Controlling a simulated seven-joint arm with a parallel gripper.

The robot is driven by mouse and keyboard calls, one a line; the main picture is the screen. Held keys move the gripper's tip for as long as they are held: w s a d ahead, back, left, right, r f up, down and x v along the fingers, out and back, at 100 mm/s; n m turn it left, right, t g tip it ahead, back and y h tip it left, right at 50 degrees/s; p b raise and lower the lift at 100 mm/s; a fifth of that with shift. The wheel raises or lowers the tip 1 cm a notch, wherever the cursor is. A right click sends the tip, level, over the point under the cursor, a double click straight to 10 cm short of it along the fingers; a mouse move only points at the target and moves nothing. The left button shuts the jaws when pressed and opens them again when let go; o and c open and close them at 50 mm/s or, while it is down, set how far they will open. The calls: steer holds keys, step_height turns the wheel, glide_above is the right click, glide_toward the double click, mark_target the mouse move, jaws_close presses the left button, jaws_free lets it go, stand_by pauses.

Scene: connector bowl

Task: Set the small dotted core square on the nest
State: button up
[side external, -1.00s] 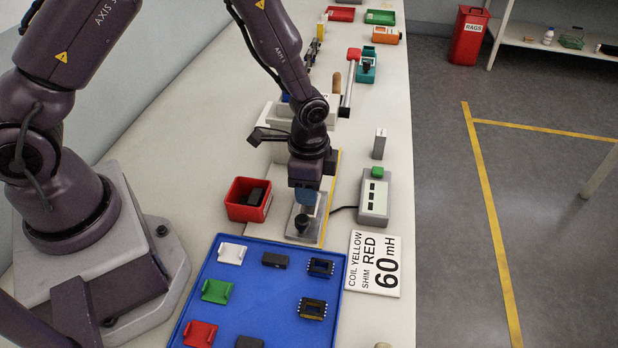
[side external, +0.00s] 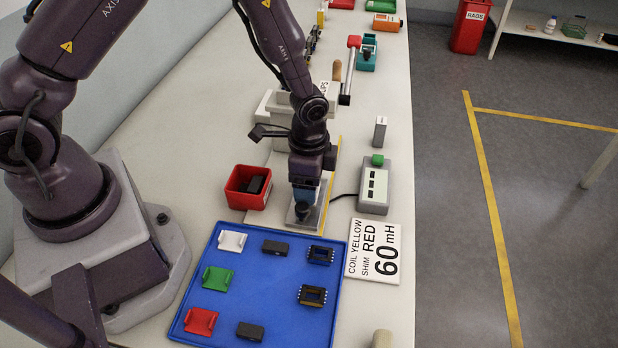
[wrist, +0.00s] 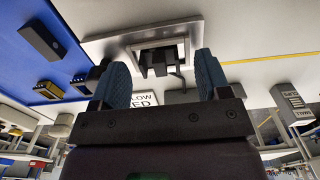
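My gripper (wrist: 160,75) points down over the fixture beside the tray; in the side view its blue fingers (side external: 304,193) are just above the grey plate (side external: 318,218). In the wrist view the fingers stand apart with a clear gap. Beyond them a dark, blocky piece (wrist: 157,60) sits within a pale square frame (wrist: 180,45), touching neither finger. I cannot tell whether it is a core or part of the nest. Two black core blocks lie on the blue tray, an upper one (side external: 275,248) and a lower one (side external: 250,331). I cannot make out any dots.
The blue tray (side external: 300,335) also holds white, green and red pieces and two coil bobbins (side external: 320,255). A red bin (side external: 240,200) with dark blocks stands left of the fixture.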

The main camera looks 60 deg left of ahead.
steer(key=shift+r, duration=0.1)
step_height(320, 180, up, 13)
steer(key=s+a+r+n+t, duration=0.2)
steer(key=s+r+n, duration=0.2)
steer(key=s+r, duration=0.4)
steer(key=s+a+r+n+t, duration=0.3)
steer(key=s+r+n, duration=0.2)
steer(key=s+r, duration=0.3)
step_height(320, 180, up, 2)
steer(key=shift+r+t, duration=0.25)
steer(key=shift+t, duration=0.05)
steer(key=shift+a, duration=0.1)
steer(key=shift+c, duration=0.4)
